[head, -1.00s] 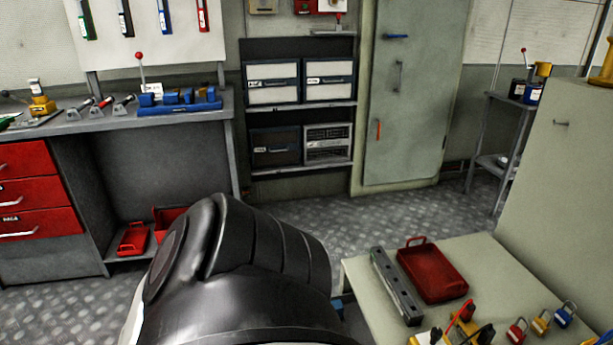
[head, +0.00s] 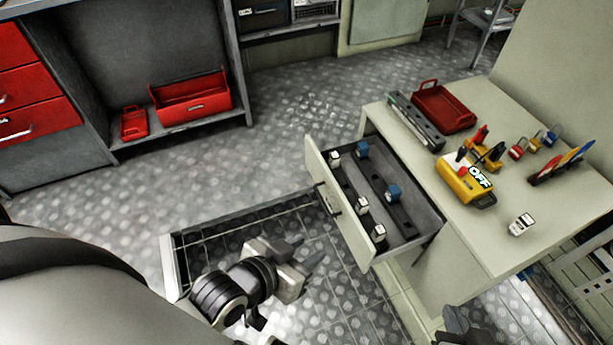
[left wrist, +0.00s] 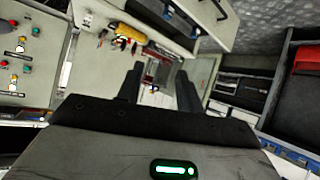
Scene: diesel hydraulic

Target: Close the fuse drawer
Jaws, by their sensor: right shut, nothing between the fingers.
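The fuse drawer (head: 342,215) is pulled out of the pale cabinet (head: 465,240), with its front panel and handle facing left. Several white and blue fuses lie in it. It also shows at the top of the left wrist view (left wrist: 222,30). My left gripper (head: 306,258) is to the left of the drawer front in the head view, apart from it. Its two fingers stand apart with nothing between them in the left wrist view (left wrist: 158,90). My right gripper (head: 460,328) is partly visible at the bottom edge, near the cabinet's lower front; it is shut and empty.
On the cabinet top are a red tray (head: 444,108), a grey rail (head: 414,122), a yellow box marked OFF (head: 466,184) and several padlocks (head: 535,144). A workbench with red drawers (head: 30,90) stands at the left. The patterned floor between (head: 270,150) is clear.

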